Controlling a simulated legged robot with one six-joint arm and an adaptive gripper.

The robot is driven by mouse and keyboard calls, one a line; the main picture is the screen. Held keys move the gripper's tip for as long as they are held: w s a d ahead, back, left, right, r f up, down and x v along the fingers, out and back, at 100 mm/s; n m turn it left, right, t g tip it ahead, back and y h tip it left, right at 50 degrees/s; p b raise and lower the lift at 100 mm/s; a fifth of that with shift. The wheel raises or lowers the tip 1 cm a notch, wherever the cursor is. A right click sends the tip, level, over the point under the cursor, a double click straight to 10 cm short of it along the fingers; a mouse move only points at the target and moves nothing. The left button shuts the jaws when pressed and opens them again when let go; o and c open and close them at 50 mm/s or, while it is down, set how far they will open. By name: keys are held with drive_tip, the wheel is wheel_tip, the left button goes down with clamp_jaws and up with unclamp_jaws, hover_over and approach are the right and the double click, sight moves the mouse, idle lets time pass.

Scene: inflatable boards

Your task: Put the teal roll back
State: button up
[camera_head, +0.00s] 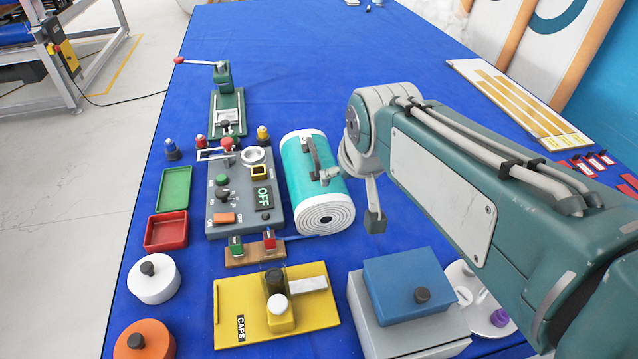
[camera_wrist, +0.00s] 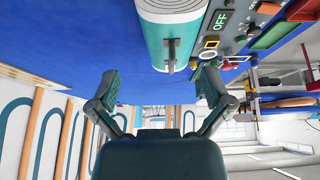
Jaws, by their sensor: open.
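The teal roll (camera_head: 298,168) lies on the blue table in the head view, just right of a grey control panel. It has white edges, a spiral end facing the front and a dark handle (camera_head: 316,158) on top. In the wrist view the roll (camera_wrist: 170,38) is at the top centre, with its handle pointing between my fingers. My gripper (camera_wrist: 159,84) is open and empty, its fingers spread apart below the roll in that picture.
The grey panel (camera_head: 226,178) with knobs and an OFF display stands close left of the roll. A yellow CAPS board (camera_head: 235,300) and a blue-lidded grey box (camera_head: 405,290) are in front. The table (camera_head: 300,60) behind the roll is clear.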

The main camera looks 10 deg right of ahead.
approach(313, 150)
drive_tip(key=shift+x, duration=1.2)
drive_tip(key=x, duration=1)
drive_tip(key=shift+w+f, duration=0.15)
drive_tip(key=shift+w, duration=0.15)
clamp_jaws()
drive_tip(key=shift+s, duration=0.15)
